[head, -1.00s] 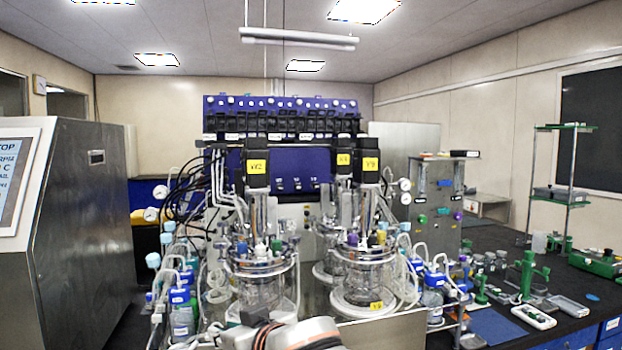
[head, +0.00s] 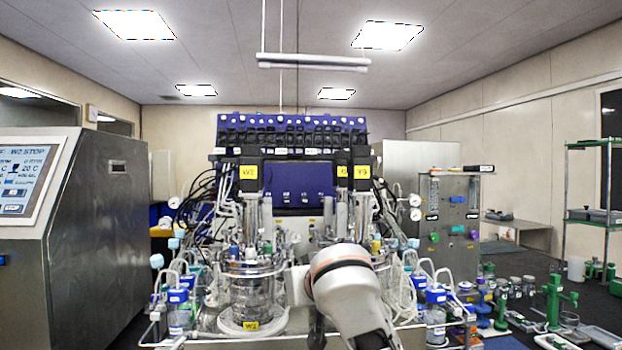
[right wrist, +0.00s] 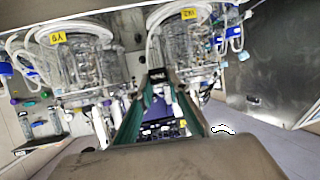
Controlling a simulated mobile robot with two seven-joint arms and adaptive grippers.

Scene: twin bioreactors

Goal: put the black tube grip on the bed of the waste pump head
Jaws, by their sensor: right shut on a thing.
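My right gripper (right wrist: 158,88) shows in the right wrist view, its two green-edged fingers reaching forward. It is shut on a small black piece (right wrist: 157,75) with pale lettering at the fingertips, which looks like the black tube grip. In the head view my right arm rises at bottom centre in front of the glass vessels, and its gripper is hidden there. A row of black pump heads (head: 290,138) runs along the top of the blue panel (head: 297,182) behind the vessels. I cannot tell which is the waste pump head, and its bed is not visible. My left gripper is not in view.
The left glass vessel (head: 250,290) stands close beside my right arm, with tubing around it. A steel cabinet with a screen (head: 92,225) stands at the left. Bottles with blue caps (head: 436,312) and a bench with green clamps (head: 555,300) are at the right.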

